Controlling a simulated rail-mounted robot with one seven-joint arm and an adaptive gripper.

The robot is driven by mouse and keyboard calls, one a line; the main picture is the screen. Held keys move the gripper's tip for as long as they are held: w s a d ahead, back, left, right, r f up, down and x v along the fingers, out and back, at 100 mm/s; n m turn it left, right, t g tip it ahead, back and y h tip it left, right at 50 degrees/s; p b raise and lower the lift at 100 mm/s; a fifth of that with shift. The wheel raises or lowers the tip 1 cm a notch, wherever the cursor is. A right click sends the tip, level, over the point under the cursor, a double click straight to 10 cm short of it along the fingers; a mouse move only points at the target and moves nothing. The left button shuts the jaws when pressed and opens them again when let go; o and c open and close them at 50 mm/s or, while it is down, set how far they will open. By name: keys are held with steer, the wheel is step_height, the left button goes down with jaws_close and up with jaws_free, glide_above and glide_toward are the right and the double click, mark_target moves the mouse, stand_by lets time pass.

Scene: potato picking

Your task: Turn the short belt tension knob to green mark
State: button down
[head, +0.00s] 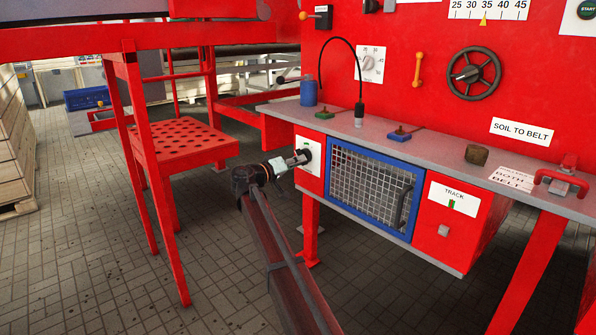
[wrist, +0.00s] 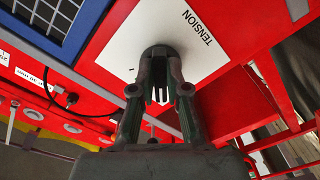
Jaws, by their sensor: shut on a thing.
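The tension knob (wrist: 160,49) is a dark round knob on a white plate (wrist: 200,38) lettered "TENSION" in the wrist view. My gripper (wrist: 161,75) is shut on this knob, one finger on each side, and the fingers hide much of it. In the head view my gripper (head: 303,157) reaches the white plate (head: 314,169) at the left end of the red bench front, and the knob is hidden there.
A blue-framed mesh door (head: 370,185) is right of the plate, then a "TRACK" panel (head: 453,198). The grey bench top (head: 345,122) is just above my gripper. A red perforated platform (head: 185,140) stands to the left. The tiled floor (head: 225,285) below is open.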

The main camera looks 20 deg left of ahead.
steer(key=shift+w+a+f+m+b, duration=0.1)
steer(key=shift+a+m+b, duration=0.05)
steer(key=shift+m+b, duration=1.55)
steer(key=shift+w+a+f+m+b, duration=0.1)
steer(key=shift+m+b, duration=1.4)
steer(key=shift+m, duration=0.4)
steer(key=shift+r, duration=0.1)
steer(key=c, duration=1.2)
jaws_free()
steer(key=shift+o, duration=0.2)
steer(key=shift+s, duration=0.15)
steer(key=v, duration=1.2)
